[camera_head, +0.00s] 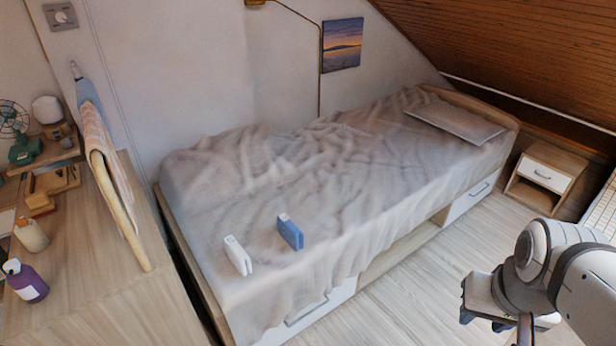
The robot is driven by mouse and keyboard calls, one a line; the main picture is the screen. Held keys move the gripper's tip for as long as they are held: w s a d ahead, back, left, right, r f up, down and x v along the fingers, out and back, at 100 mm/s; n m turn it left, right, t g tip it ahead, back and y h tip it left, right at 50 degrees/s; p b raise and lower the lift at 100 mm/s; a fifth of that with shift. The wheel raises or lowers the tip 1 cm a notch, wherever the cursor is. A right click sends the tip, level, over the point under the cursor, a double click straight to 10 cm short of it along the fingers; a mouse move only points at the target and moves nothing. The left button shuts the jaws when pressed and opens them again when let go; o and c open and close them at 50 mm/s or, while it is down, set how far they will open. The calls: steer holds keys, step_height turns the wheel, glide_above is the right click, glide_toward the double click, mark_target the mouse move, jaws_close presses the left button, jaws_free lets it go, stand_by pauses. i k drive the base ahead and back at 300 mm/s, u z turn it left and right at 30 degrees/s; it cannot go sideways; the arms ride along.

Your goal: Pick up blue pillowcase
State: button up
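The blue pillowcase (290,232) looks like a small folded blue packet with a pale patch at its top left corner. It stands on the crumpled beige cover near the front end of the bed (350,195). A similar white folded packet (238,255) stands to its left, apart from it. My gripper (480,318) is at the lower right, over the floor beside the bed, well away from the blue pillowcase. Its dark fingertips are partly seen, and their opening is not clear. Nothing is visibly held.
A wooden table (90,265) at left holds a purple bottle (26,282), a green fan (22,145) and an ironing board-like piece (110,170). A nightstand (543,175) stands at right. The sloped wooden ceiling (520,50) is low over the bed's far side. The floor (420,285) is clear.

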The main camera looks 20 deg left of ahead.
mark_target(290, 233)
steer(key=u, duration=0.85)
steer(key=i, duration=1.3)
steer(key=u, duration=0.8)
steer(key=k, duration=0.65)
steer(key=u, duration=0.25)
steer(key=i, duration=0.7)
steer(key=z, duration=0.1)
